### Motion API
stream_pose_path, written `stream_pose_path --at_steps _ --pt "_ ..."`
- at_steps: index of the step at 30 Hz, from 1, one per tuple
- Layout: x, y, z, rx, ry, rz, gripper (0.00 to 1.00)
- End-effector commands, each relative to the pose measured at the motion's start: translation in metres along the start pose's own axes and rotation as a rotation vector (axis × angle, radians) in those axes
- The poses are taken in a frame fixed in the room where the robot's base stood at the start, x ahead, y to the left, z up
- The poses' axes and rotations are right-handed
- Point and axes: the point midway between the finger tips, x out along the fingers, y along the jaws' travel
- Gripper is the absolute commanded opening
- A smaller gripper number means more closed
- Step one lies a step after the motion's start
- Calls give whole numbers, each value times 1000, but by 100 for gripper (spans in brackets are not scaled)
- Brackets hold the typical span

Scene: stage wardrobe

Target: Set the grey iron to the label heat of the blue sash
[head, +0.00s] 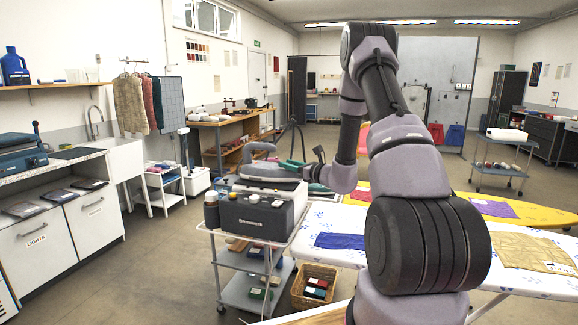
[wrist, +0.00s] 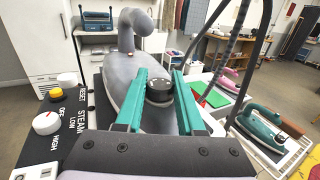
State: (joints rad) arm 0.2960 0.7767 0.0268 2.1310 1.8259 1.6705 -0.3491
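The grey iron (wrist: 128,62) rests on a steam station (head: 252,216) on a trolley, and shows in the head view (head: 264,172). Its black dial (wrist: 158,91) faces up, marks too small to read. My gripper (wrist: 159,72) reaches level over the iron. Its teal fingers stand apart on either side of the dial, very close to it. I cannot tell whether they touch it. In the head view the gripper (head: 290,163) is small. A blue cloth (head: 340,240), perhaps the sash, lies on the patterned ironing board (head: 318,222). I see no readable label on it.
The station panel carries a yellow RESET button (wrist: 57,93) and a white STEAM knob (wrist: 46,123). A black hose (wrist: 232,40) rises right of the fingers. A teal iron (wrist: 262,130) and a pink iron (wrist: 229,77) stand farther right. A wicker basket (head: 300,299) sits by the trolley.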

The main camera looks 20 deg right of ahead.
Motion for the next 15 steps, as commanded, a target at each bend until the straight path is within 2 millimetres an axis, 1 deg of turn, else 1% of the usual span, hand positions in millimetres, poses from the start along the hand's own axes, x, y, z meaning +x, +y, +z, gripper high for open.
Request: stream_pose_path --at_steps 5,12,15 --pt "1 2 1 2 -2 -54 0" --pt "1 1 0 1 -1 -216 0" --pt "1 1 0 1 -1 -257 0"
